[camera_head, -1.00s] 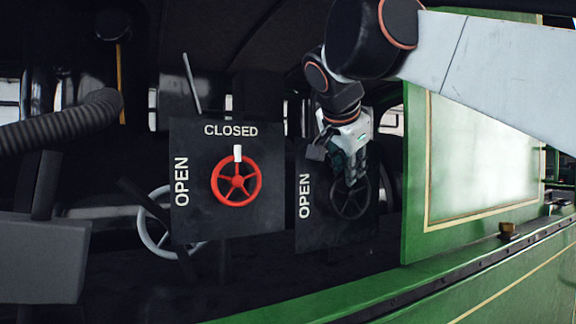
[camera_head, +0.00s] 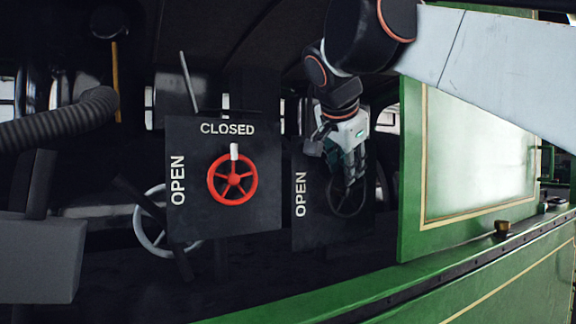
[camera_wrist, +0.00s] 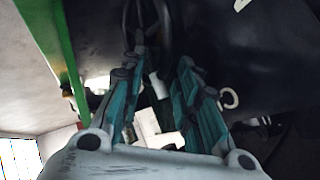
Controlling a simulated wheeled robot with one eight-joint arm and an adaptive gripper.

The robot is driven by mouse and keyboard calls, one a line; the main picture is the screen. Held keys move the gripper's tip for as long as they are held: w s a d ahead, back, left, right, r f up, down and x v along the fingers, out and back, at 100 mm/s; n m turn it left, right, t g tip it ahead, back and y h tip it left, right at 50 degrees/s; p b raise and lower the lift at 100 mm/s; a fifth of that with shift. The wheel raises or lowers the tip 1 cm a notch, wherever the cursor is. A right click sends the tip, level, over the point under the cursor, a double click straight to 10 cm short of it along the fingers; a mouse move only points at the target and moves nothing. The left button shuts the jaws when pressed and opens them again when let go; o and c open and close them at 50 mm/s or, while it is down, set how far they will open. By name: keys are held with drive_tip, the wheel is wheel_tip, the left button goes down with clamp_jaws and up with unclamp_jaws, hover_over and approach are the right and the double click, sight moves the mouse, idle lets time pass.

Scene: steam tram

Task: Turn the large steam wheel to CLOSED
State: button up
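A red spoked wheel (camera_head: 232,178) is on a dark panel (camera_head: 262,213), with its white handle (camera_head: 234,151) up at the CLOSED label (camera_head: 228,129) and OPEN at the left. A dark spoked wheel (camera_head: 346,208) is on a panel to its right, marked OPEN (camera_head: 300,195); my arm covers that panel's top. My gripper (camera_head: 349,181) is at the dark wheel's upper part. In the wrist view, the gripper (camera_wrist: 162,55) has its teal fingers apart, with a pale peg-like piece (camera_wrist: 158,87) showing between them and the dark wheel (camera_wrist: 150,22) beyond. Contact cannot be told.
A pale grey wheel (camera_head: 148,238) is low behind the red wheel's panel. A ribbed hose (camera_head: 60,127) and a grey box (camera_head: 38,258) are at the left. A green wall panel (camera_head: 470,160) and green ledge (camera_head: 330,293) bound the right and front.

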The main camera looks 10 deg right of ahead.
drive_tip(key=v, duration=1.1)
drive_tip(key=shift+s, duration=0.35)
